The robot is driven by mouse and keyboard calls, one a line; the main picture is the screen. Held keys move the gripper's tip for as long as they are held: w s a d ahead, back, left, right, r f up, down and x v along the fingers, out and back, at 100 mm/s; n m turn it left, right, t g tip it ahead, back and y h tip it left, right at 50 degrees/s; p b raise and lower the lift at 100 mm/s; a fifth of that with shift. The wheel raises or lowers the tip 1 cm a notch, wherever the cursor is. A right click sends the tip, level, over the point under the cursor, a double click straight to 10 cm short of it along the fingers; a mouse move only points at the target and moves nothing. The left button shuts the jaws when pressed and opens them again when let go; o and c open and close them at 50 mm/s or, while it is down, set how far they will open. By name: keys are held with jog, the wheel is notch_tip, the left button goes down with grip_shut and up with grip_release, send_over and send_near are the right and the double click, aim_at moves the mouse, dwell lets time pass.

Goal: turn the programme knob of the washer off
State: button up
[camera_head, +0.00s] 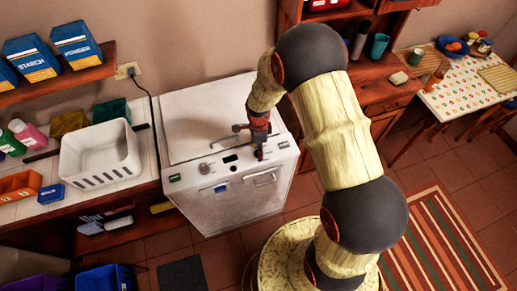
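The white washer (232,203) stands in the middle of the view, with a control panel along its front top edge. A round grey knob (204,168) sits on the left part of the panel, left of a dark display (230,158). My gripper (258,154) points down at the panel right of that display, away from the grey knob. Its fingers are small and dark here, and I cannot tell whether they are open, shut or touching a control beneath them. Whatever lies directly under the fingertips is hidden.
A white basket (100,155) stands on the tiled counter (142,140) left of the washer. Starch boxes (31,58) stand on a shelf above. A wooden cabinet (383,92) and a table with a patterned cloth (463,97) are at right. A striped rug (445,250) lies on the floor.

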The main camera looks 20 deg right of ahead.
jog(key=shift+c, duration=1.1)
jog(key=c, duration=0.8)
jog(key=shift+c, duration=0.5)
jog(key=shift+n, duration=0.3)
jog(key=n, duration=0.4)
jog(key=shift+b, duration=0.4)
jog(key=n, duration=0.5)
jog(key=shift+w+n+b, duration=0.1)
jog(key=shift+n+b, duration=0.2)
jog(key=shift+n, duration=0.1)
jog(key=n, duration=0.4)
jog(key=shift+r+n, duration=0.1)
jog(key=shift+n, duration=0.2)
jog(key=n, duration=0.4)
jog(key=shift+n+b, duration=0.35)
jog(key=shift+n, duration=0.05)
